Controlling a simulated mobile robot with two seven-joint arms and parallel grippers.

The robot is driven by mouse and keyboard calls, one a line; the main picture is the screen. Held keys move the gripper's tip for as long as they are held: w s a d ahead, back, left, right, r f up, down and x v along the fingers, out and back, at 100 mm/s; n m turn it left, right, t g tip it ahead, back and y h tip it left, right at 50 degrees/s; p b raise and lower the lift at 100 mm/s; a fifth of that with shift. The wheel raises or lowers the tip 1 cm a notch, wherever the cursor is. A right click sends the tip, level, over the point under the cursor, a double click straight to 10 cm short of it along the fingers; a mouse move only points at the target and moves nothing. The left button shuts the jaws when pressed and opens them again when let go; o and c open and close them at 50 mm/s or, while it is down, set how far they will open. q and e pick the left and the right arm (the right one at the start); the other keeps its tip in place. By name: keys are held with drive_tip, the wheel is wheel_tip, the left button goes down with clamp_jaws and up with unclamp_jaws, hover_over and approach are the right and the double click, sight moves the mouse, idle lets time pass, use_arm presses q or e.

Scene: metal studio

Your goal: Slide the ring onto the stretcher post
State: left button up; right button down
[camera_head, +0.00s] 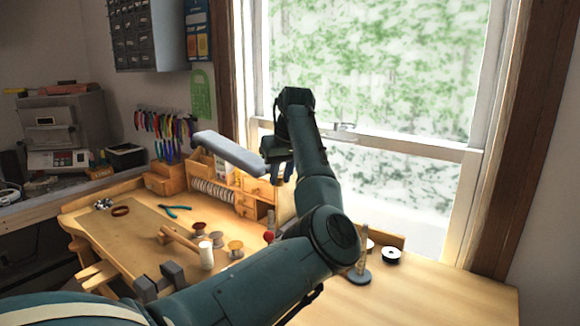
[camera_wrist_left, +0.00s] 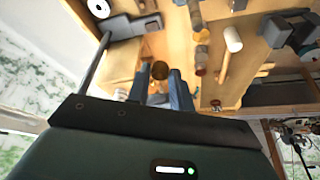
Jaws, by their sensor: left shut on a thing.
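My left gripper (camera_head: 284,168) is raised over the back of the bench, in front of the window; its fingers also show in the left wrist view (camera_wrist_left: 159,80). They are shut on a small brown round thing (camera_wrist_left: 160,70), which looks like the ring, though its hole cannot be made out. In the head view it cannot be made out. A thin upright post (camera_head: 363,248) on a round grey base (camera_head: 359,277) stands on the bench right of my left elbow, apart from the gripper; I take it as the stretcher post. My right gripper is not in view.
A grey bar-shaped thing (camera_head: 230,152) is close left of the gripper. Wooden drawers (camera_head: 250,190) stand below it. Spools, a mallet (camera_head: 182,242), pliers (camera_head: 175,211) and a brown band (camera_head: 120,211) lie on the left bench. The front right bench (camera_head: 430,300) is clear.

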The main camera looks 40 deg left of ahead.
use_arm(q)
drive_tip(key=s+d+r+p, duration=0.2)
drive_tip(key=s, duration=0.3)
drive_tip(key=shift+f, duration=2.55)
drive_tip(key=shift+f, duration=1.6)
drive_tip(key=o, duration=1)
wheel_tip(320, 180, up, 12)
drive_tip(key=b, duration=0.1)
hover_over(271, 212)
drive_tip(key=s+d, duration=0.2)
drive_tip(key=d, duration=0.3)
drive_tip(key=shift+s+d+r, duration=0.1)
drive_tip(key=shift+d, duration=0.1)
